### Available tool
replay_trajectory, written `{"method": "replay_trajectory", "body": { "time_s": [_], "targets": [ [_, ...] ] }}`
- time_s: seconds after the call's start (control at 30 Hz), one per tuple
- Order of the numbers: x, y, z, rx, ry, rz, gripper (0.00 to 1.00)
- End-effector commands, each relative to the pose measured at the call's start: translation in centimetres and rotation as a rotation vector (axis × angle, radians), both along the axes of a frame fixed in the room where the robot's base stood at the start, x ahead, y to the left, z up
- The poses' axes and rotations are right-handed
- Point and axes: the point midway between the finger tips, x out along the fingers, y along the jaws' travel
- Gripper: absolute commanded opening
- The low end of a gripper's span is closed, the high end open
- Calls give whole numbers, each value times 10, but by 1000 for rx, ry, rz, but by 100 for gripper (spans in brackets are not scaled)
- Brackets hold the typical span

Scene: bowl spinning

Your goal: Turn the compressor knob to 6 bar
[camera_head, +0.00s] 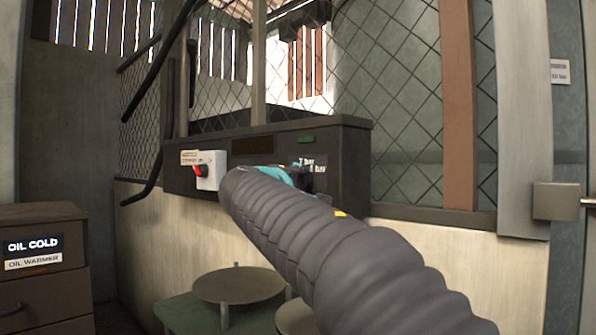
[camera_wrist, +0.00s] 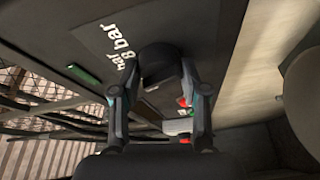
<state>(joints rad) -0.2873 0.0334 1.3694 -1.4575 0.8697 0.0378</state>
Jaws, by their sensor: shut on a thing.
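The compressor knob (camera_wrist: 160,64) is dark and round with a raised grip, on the black control panel (camera_head: 345,150). In the wrist view, a grey label with "bar" lettering (camera_wrist: 122,45) is beside it; part of the lettering is hidden. In the head view, the label (camera_head: 314,163) shows above a dark shape, and my arm covers much of that area. My gripper (camera_wrist: 159,88) has one finger on each side of the knob and is shut on it. The knob's exact setting cannot be read.
A dark display (camera_head: 253,145) and green indicator (camera_head: 306,140) are above. A drawer cabinet (camera_head: 42,275) is at left. Wire mesh rises behind.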

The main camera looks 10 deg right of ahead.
Motion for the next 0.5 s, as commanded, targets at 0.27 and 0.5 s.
{"method": "replay_trajectory", "body": {
  "time_s": [0.27, 0.5],
  "targets": [
    [0, 0, 5, -134, 199, 0, 10],
    [1, 0, 4, -225, 332, 0, 9]
  ]
}}
